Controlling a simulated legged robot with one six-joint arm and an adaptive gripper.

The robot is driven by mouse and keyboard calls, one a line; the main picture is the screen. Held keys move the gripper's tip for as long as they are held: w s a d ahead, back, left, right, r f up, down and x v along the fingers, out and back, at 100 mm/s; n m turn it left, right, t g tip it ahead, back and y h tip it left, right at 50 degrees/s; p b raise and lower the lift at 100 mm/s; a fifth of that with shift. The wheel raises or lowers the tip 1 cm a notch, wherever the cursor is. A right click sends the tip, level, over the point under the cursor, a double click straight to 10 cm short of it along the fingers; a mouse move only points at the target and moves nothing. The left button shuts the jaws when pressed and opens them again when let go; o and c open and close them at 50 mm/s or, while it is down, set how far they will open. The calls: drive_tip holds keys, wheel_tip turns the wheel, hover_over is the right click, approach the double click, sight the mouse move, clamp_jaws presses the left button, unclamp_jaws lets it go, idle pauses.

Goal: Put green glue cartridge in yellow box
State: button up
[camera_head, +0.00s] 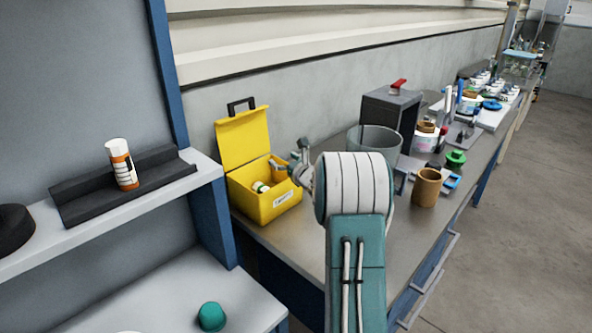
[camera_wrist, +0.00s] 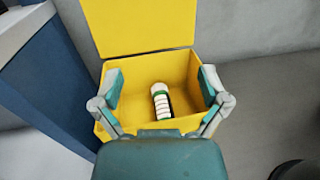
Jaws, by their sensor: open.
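The yellow box (camera_head: 262,211) stands on the workbench with its lid (camera_head: 243,139) raised; it also shows in the wrist view (camera_wrist: 185,66). The green glue cartridge, white with green bands (camera_wrist: 161,100), lies inside the box, and part of it shows in the head view (camera_head: 259,187). My gripper (camera_wrist: 161,88) is open over the box, its two fingers apart on either side of the cartridge and not touching it. In the head view my arm hides part of the gripper.
An orange-and-white cartridge (camera_head: 121,165) stands in a black holder (camera_head: 75,203) on the left shelf. A clear cylinder (camera_head: 375,142), a dark grey box (camera_head: 390,112) and a brown cup (camera_head: 426,187) stand on the bench right of my arm. A teal cap (camera_head: 211,316) sits on the lower shelf.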

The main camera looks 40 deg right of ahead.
drive_tip(key=s, duration=0.8)
drive_tip(key=s+a+r+m+g+h, duration=0.2)
drive_tip(key=s+a+r+m+g, duration=0.15)
drive_tip(key=a+m, duration=0.55)
drive_tip(key=s+a+r+m+g+h, duration=0.1)
drive_tip(key=s+a+r+m+g, duration=0.15)
drive_tip(key=a+r+m, duration=0.45)
drive_tip(key=s+a+f+m+g+y, duration=0.2)
drive_tip(key=s+a+f+m+g, duration=0.1)
drive_tip(key=s+a+m, duration=0.6)
drive_tip(key=s+a+f+m+g+y, duration=0.2)
drive_tip(key=s+a+m, duration=0.8)
drive_tip(key=s, duration=0.5)
wheel_tip(320, 180, down, 2)
drive_tip(key=shift+g, duration=0.7)
drive_tip(key=shift+w+d, duration=0.1)
